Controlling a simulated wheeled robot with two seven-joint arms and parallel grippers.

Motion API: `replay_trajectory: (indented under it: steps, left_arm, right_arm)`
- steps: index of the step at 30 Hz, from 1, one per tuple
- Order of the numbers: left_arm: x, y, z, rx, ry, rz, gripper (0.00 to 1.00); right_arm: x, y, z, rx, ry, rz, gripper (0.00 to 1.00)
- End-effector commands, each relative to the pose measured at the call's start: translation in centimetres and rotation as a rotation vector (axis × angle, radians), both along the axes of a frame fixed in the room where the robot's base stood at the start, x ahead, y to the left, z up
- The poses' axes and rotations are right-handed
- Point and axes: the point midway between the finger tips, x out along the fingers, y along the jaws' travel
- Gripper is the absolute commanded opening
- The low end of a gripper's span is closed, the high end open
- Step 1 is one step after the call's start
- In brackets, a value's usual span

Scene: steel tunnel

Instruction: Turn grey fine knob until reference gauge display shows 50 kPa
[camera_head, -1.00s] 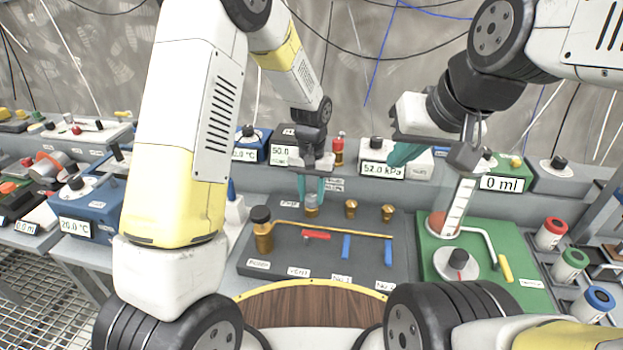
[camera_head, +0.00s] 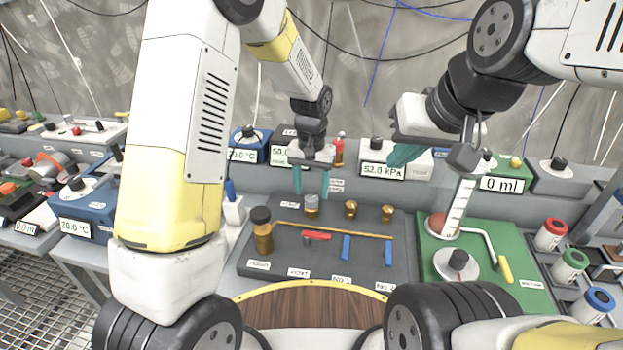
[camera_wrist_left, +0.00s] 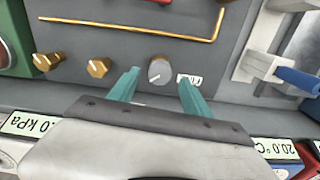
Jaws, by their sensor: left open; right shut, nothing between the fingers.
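The grey fine knob (camera_head: 312,204) stands at the back left of the dark grey manifold panel; its pointer line shows in the left wrist view (camera_wrist_left: 159,72). My left gripper (camera_head: 311,190) is open above and behind the knob, its teal fingers apart on either side of it in the wrist view (camera_wrist_left: 158,82); I cannot tell any contact. A display (camera_head: 382,171) at the back right of the panel reads 52.0 kPa. Another display (camera_head: 279,151), partly hidden by my left gripper, starts with 50. My right gripper (camera_head: 402,156) is shut and empty near the 52.0 kPa box.
Two brass knobs (camera_head: 351,208) (camera_head: 387,213) stand to the right of the grey knob. A brass pump cylinder (camera_head: 262,232) is at the panel's left, with a red lever (camera_head: 316,236) and blue levers (camera_head: 346,247) nearby. A green board (camera_head: 435,262) lies to the right.

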Motion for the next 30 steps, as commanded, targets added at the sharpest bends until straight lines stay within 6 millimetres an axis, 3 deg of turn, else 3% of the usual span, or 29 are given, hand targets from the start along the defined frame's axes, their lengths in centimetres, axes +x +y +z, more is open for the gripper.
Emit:
replay_trajectory:
  steps: [3, 9, 23, 26, 30]
  left_arm:
    - [0.1, -0.1, 2.3, -0.002, -0.005, 0.0, 0.57]
    - [0.1, 0.0, 4.8, -0.001, -0.003, 0.0, 0.57]
    - [-0.1, 0.2, 5.6, -0.004, -0.005, 0.003, 0.57]
    - [-0.5, 1.0, 7.1, -0.02, -0.024, 0.015, 0.57]
    - [-2.1, 3.2, 10.9, -0.063, -0.076, 0.045, 0.57]
  right_arm:
    - [0.0, 0.0, 0.0, 0.0, 0.0, 0.0, 0.0]
    - [0.0, 0.0, 0.0, 0.0, 0.0, 0.0, 0.0]
    - [0.0, 0.0, 0.0, 0.0, 0.0, 0.0, 0.0]
    - [0.0, 0.0, 0.0, 0.0, 0.0, 0.0, 0.0]
    - [0.0, 0.0, 0.0, 0.0, 0.0, 0.0, 0.0]
